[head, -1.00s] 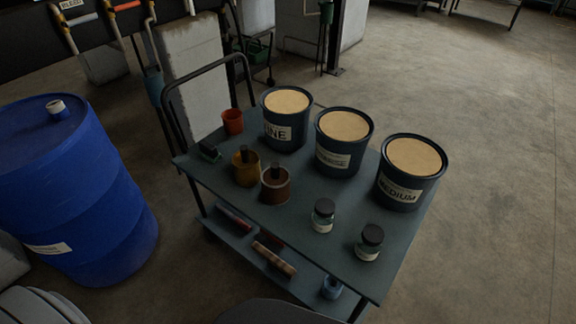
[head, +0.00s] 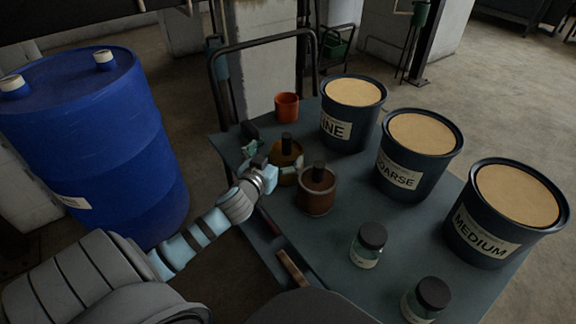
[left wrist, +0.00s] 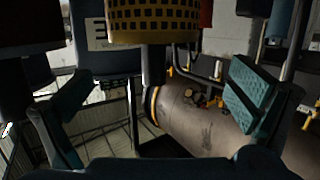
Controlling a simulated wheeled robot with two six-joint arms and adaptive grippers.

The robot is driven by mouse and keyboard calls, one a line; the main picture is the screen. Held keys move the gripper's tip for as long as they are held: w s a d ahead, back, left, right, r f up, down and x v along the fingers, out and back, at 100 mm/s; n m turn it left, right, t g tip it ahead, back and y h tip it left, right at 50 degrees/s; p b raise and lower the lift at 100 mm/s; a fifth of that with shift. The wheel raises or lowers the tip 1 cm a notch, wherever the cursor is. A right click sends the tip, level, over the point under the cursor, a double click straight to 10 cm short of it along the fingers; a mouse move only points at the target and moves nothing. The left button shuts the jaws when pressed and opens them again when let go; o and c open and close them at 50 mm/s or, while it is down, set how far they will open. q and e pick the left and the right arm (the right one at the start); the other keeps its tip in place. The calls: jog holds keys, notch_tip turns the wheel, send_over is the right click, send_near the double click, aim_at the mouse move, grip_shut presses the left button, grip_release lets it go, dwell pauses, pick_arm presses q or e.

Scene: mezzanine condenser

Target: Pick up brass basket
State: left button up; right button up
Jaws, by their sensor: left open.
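The brass basket (head: 289,153) stands on the cart top with its dark upright handle, beside a copper-brown basket (head: 318,190). My left gripper (head: 270,162) is open at the near left side of the brass basket and hides part of it. In the left wrist view the perforated brass basket (left wrist: 155,22) shows at the top, with its dark handle pointing down the picture between the two open fingers (left wrist: 155,95). I see no clear contact. My right gripper is not in view.
Buckets marked FINE (head: 350,115), COARSE (head: 418,155) and MEDIUM (head: 505,215) stand on the cart (head: 330,240). Two dark-lidded jars (head: 369,245) stand nearer. An orange cup (head: 287,106) is behind the baskets. A blue drum (head: 100,140) stands left.

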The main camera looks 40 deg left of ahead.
aim_at(285, 149)
pick_arm(q)
jog(key=x, duration=0.2)
jog(key=b+x, duration=0.1)
jog(key=f+b+x, duration=0.1)
jog(key=x, duration=0.1)
jog(key=shift+w+d, duration=0.25)
jog(key=shift+w, duration=0.1)
jog(key=shift+w+a, duration=0.1)
jog(key=shift+w, duration=0.3)
jog(key=c, duration=0.9)
jog(key=shift+s, duration=0.15)
jog(key=c, duration=1.3)
grip_shut()
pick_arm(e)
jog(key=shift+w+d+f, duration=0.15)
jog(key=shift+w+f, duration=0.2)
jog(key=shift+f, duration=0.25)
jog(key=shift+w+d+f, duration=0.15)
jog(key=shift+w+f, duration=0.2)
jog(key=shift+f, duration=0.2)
